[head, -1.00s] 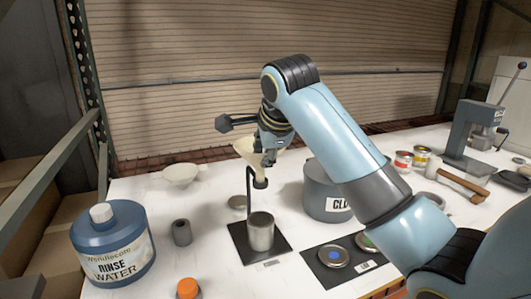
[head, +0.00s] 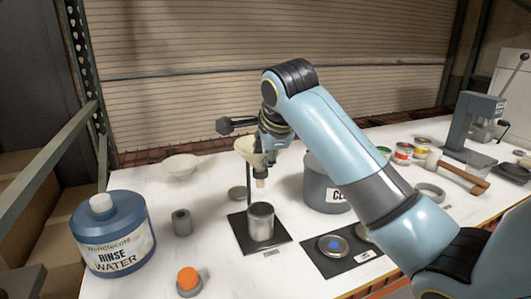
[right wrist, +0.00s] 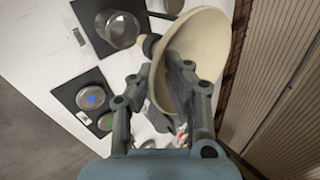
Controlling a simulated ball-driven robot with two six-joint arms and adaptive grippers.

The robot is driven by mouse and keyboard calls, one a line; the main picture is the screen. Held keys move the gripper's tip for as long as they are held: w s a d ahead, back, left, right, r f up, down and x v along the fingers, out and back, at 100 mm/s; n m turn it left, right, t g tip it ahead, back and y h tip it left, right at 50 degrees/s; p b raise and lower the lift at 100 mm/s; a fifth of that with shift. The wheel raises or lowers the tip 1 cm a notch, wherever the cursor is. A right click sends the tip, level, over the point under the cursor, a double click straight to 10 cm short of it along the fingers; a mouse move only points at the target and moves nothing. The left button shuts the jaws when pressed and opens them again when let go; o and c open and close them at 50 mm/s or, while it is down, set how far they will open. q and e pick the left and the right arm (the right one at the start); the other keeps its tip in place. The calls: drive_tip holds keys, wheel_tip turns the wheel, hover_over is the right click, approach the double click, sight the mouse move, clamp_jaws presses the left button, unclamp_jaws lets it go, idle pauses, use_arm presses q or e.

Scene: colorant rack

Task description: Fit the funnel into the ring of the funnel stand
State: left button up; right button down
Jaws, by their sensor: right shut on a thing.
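The cream funnel (head: 250,151) is in the grip of my right gripper (head: 268,150), above the can on the stand's base. Its spout points down. In the right wrist view, the funnel (right wrist: 208,50) is large, with my gripper's fingers (right wrist: 165,92) at its wall. The funnel stand (head: 249,190) is a thin dark post on a black base plate. Its ring is hard to make out at the funnel's lower part, and I cannot tell whether the spout is inside it. A metal can (head: 261,222) stands on the base below the spout. My left gripper is out of view.
A grey bucket (head: 325,188) stands right of the stand. A black mat (head: 318,258) with round tins lies in front. The blue rinse water jug (head: 120,235), a grey cylinder (head: 181,222) and a white bowl (head: 181,166) are to the left.

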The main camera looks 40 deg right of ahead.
drive_tip(key=shift+f, duration=0.4)
drive_tip(key=c, duration=1.3)
unclamp_jaws()
drive_tip(key=shift+o, duration=0.2)
